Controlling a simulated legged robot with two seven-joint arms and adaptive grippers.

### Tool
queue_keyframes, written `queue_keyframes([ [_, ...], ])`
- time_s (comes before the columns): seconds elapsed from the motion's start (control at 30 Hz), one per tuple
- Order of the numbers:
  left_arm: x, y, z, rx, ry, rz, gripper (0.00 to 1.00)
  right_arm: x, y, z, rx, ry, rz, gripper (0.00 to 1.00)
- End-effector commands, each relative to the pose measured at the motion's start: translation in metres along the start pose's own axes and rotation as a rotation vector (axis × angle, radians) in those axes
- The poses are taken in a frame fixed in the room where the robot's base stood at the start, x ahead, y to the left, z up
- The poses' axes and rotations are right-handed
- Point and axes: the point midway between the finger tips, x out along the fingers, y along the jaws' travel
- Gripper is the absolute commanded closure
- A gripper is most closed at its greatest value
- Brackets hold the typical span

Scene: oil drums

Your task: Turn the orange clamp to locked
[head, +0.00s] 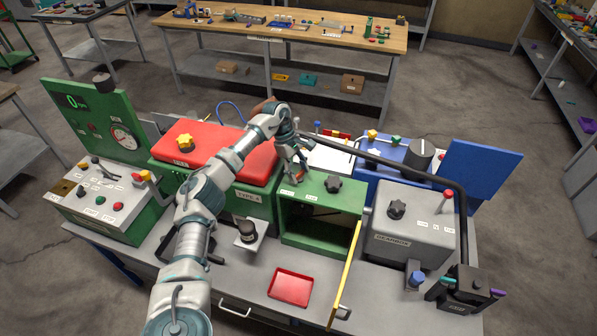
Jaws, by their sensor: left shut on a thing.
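My left arm reaches in from the bottom left across the bench. Its gripper (299,164) is at the top left edge of the green open-fronted box (322,190). The gripper is shut on a small part that it mostly hides. A little reddish-orange shows at the fingertips, which I take to be the orange clamp (300,175). Whether its lever stands locked or unlocked cannot be seen. My right gripper is not in view.
A red-lidded green case (215,155) stands left of the box, a grey gearbox (410,222) right of it. A black bar (400,165) runs behind them. The box's yellow-edged door (345,275) hangs open. A red tray (290,287) lies in front.

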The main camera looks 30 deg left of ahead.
Motion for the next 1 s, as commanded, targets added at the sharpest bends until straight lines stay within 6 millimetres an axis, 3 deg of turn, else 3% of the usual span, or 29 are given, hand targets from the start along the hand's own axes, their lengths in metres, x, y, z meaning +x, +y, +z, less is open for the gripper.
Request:
queue_keyframes([
  [0.07,-0.005,0.002,0.0,0.002,0.001,0.014,0.81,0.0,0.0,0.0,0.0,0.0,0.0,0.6],
  [0.1,-0.005,0.002,0.0,0.002,0.001,0.014,0.41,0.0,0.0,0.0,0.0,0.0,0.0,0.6],
  [0.2,-0.004,0.002,0.0,0.001,0.001,0.012,0.21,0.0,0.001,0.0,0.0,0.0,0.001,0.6],
  [0.57,-0.006,0.001,0.001,0.001,0.001,0.006,0.21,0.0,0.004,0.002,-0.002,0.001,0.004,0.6],
  [0.67,-0.018,0.001,0.001,0.0,0.001,0.008,0.21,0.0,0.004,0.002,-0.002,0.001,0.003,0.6],
  [1.0,-0.092,0.003,-0.001,0.0,-0.001,0.009,0.21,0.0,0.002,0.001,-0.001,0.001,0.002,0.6],
])
